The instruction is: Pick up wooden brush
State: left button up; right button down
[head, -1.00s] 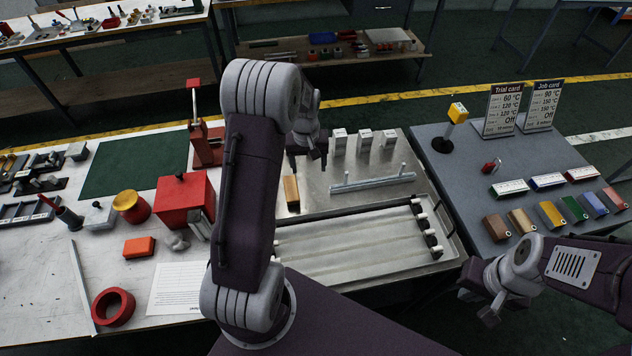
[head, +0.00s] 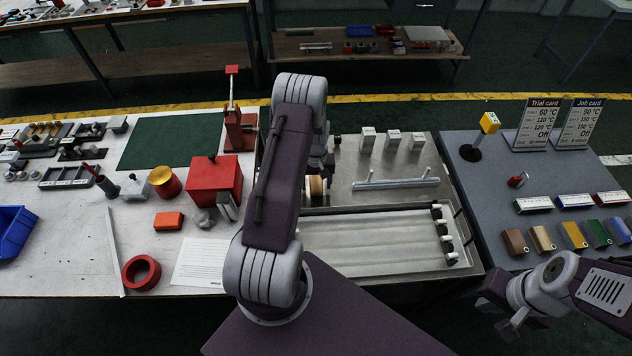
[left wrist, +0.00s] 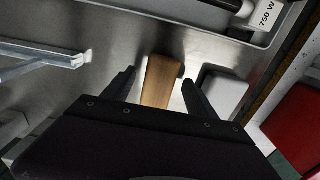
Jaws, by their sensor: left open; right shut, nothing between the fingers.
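The wooden brush (head: 316,187) has a tan wooden body and lies on the steel top, partly hidden behind my left arm in the head view. In the left wrist view the brush (left wrist: 160,76) lies between the two dark fingers. My left gripper (head: 319,166) is open over it, with a finger on either side and gaps beside the wood. In the left wrist view the gripper (left wrist: 157,82) hides the brush's near end. I cannot tell how far down the fingers reach. My right gripper (head: 505,316) is shut and empty, low at the right, away from the brush.
A steel rail (head: 395,183) and three pale blocks (head: 392,139) stand near the brush. The recessed heater tray (head: 370,242) lies in front. A red box (head: 215,182) stands left of my arm. A blue-grey table (head: 490,185) with coloured blocks is at the right.

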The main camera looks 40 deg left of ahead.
aim_at(316, 183)
pick_arm(q)
jog(key=shift+w+f, duration=0.1)
jog(key=shift+f, duration=0.45)
jog(key=shift+r, duration=0.1)
grip_shut()
jog(key=shift+r, duration=0.5)
notch_tip(316, 183, up, 3)
jog(key=shift+w+a+f+b, duration=0.1)
jog(key=shift+b, duration=0.25)
jog(key=d+r, duration=0.3)
jog(key=d, duration=0.3)
jog(key=w+d+r+b, duration=0.1)
jog(key=d+r, duration=0.3)
jog(key=d, duration=0.1)
jog(key=shift+w+d, duration=0.3)
jog(key=shift+d, duration=0.05)
